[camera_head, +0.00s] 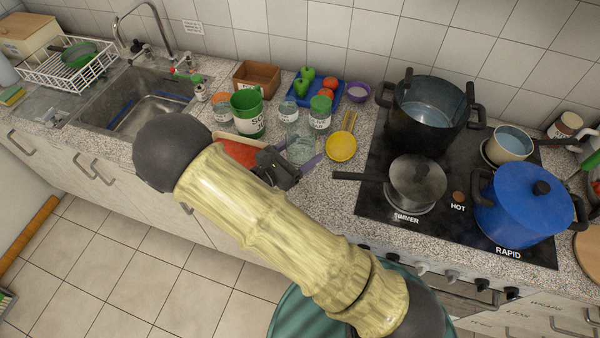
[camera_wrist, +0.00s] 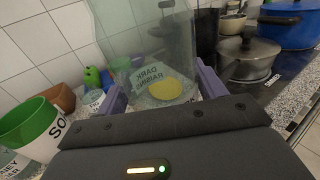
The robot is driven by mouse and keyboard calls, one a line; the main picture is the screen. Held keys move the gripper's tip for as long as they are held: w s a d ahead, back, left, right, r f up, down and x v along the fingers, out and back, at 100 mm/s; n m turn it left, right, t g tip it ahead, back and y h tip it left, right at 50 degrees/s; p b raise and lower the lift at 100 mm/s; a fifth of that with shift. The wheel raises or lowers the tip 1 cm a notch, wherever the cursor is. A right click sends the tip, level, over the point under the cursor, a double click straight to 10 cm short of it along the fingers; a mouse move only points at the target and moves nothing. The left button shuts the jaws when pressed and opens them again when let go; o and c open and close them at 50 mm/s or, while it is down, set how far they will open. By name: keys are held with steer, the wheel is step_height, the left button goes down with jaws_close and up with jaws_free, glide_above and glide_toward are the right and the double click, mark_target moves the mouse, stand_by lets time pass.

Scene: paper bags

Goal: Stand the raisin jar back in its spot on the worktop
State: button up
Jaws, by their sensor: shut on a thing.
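The raisin jar (camera_wrist: 150,70) is clear glass with a label reading "DARK RAISINS" in the wrist view. It stands between the purple fingers of my gripper (camera_wrist: 163,92), which are shut on it. In the head view my gripper (camera_head: 291,165) is over the front of the worktop (camera_head: 330,185), left of the hob. The clear jar (camera_head: 301,148) shows there between the fingers, partly hidden by the gripper. Whether its base touches the worktop cannot be told.
Behind the gripper stand a green-and-white tub (camera_head: 248,113), a labelled glass jar (camera_head: 289,110) and a green-lidded jar (camera_head: 320,112). Pots, including a blue one (camera_head: 525,205), fill the hob.

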steer(key=shift+w, duration=0.15)
steer(key=shift+r, duration=0.1)
steer(key=shift+f+p, duration=0.65)
steer(key=shift+f, duration=2.3)
steer(key=shift+f+p, duration=0.55)
steer(key=shift+f, duration=1.5)
